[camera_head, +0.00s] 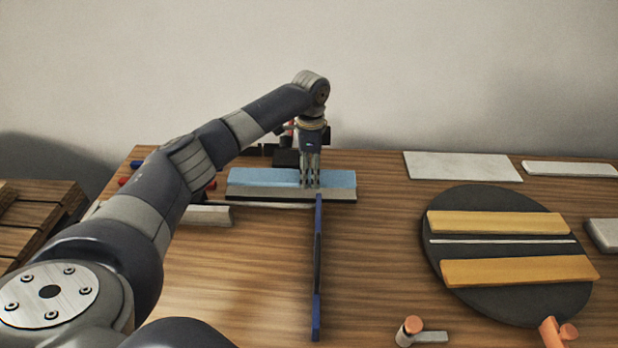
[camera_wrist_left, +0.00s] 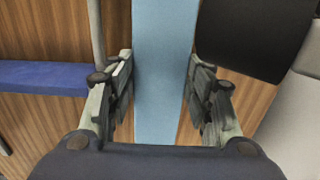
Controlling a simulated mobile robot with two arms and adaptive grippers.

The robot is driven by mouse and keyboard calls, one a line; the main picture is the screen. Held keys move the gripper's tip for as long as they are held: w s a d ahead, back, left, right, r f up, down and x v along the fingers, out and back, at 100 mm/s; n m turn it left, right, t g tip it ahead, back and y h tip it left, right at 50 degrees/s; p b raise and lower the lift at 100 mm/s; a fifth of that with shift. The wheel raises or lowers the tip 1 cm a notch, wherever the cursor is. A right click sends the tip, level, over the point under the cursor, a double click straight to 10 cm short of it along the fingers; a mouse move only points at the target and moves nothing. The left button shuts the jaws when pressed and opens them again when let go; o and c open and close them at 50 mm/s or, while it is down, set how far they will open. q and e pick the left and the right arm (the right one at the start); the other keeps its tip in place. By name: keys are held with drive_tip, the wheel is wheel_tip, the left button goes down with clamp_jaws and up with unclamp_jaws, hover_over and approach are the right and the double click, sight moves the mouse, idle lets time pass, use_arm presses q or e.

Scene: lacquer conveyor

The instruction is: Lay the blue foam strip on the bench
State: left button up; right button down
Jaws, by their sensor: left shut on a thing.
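The light blue foam strip (camera_head: 250,178) lies crosswise at the back left of the wooden bench (camera_head: 380,240). In the left wrist view the strip (camera_wrist_left: 163,70) runs lengthwise between the two fingers. My left gripper (camera_head: 310,184) points down and is shut on the strip across its width, right of the strip's middle in the head view. A grey band with a dark lower edge (camera_head: 285,194) shows directly in front of the strip. I cannot tell whether the strip touches the bench. My right gripper is not in view.
A long dark blue bar (camera_head: 317,270) lies just in front of the strip. A black block (camera_head: 286,158) stands behind it. A dark round plate (camera_head: 470,205) with two yellow strips is at right. Pale slabs (camera_head: 462,166) lie at the back right. Bench space between bar and plate is clear.

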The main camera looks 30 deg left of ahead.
use_arm(q)
drive_tip(key=shift+a+f, duration=0.15)
drive_tip(key=shift+f, duration=1.6)
drive_tip(key=shift+s, duration=0.1)
drive_tip(key=o, duration=0.8)
drive_tip(key=shift+f+p, duration=0.15)
drive_tip(key=shift+p, duration=0.15)
wheel_tip(320, 180, up, 12)
drive_tip(key=b, duration=0.1)
drive_tip(key=shift+r, duration=0.2)
drive_tip(key=shift+f, duration=0.15)
